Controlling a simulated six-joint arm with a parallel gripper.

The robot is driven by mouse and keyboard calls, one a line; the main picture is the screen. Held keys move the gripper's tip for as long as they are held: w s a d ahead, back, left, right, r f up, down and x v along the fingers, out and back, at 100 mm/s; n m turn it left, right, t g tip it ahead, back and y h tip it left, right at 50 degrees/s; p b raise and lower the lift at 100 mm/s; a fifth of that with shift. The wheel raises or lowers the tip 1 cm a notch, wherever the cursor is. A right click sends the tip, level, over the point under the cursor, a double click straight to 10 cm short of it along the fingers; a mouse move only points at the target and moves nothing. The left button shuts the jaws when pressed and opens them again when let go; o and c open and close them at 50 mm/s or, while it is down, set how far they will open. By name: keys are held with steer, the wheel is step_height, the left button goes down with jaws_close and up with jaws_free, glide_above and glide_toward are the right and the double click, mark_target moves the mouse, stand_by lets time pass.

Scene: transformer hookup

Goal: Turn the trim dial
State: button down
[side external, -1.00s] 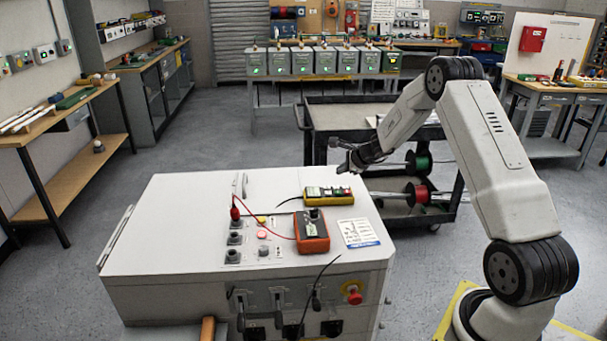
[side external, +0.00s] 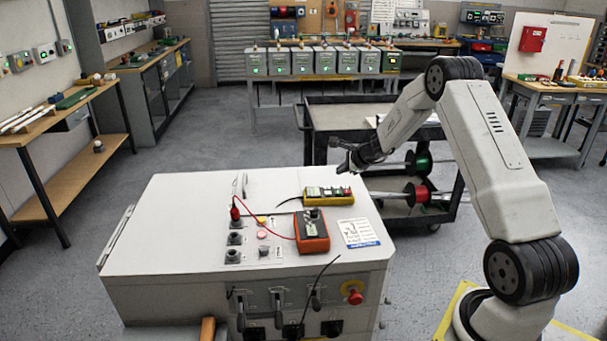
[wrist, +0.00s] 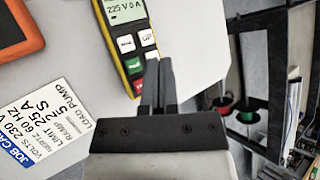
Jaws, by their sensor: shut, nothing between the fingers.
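No part is readable as the trim dial. Several black knobs (side external: 234,239) stand in a column on the white cabinet top (side external: 190,200). An orange meter (side external: 312,238) with a dark knob-like top lies to their right. A yellow handheld unit (side external: 328,193) lies behind it; in the wrist view the yellow unit (wrist: 127,42) shows "225 V 0 A" and several buttons, including UP, a green one and a red one. My gripper (side external: 346,169) is above the cabinet's back right corner. In the wrist view my gripper (wrist: 166,64) is shut and empty, its tips beside the unit's button end.
A job card (side external: 359,233) lies at the cabinet's right; in the wrist view the card (wrist: 48,125) reads LOAD PUMP, 230 volts, 60 Hz. A red lead (side external: 268,221) crosses the top. A dark cart (side external: 380,120) with cable reels stands behind. The cabinet top's left side is clear.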

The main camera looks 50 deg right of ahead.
steer(key=c, duration=1.3)
jaws_free()
steer(key=o, duration=0.7)
steer(key=shift+w+a, duration=0.1)
steer(key=shift+a, duration=0.1)
steer(key=shift+o, duration=1.4)
steer(key=w+a+n+g+y, duration=0.1)
steer(key=w+a+n+y, duration=0.1)
steer(key=a+n, duration=0.7)
steer(key=shift+w+a+f+n+g+y, duration=0.2)
steer(key=shift+w+f+n+g+y, duration=0.15)
steer(key=shift+w, duration=0.4)
steer(key=a+n+g, duration=0.2)
steer(key=a+n, duration=0.5)
steer(key=n, duration=0.2)
steer(key=a+f+n+g+h, duration=0.1)
steer(key=a+n+g, duration=0.2)
steer(key=a+n, duration=0.4)
steer(key=a+n+g, duration=0.2)
steer(key=a+n, duration=0.5)
steer(key=n, duration=0.6)
steer(key=shift+s+a+f+h, duration=0.25)
steer(key=shift+s+f, duration=0.05)
steer(key=shift+s, duration=0.1)
steer(key=shift+a+r+n+g+h, duration=0.1)
steer(key=shift+a+n+g+h, duration=0.25)
steer(key=shift+n, duration=0.9)
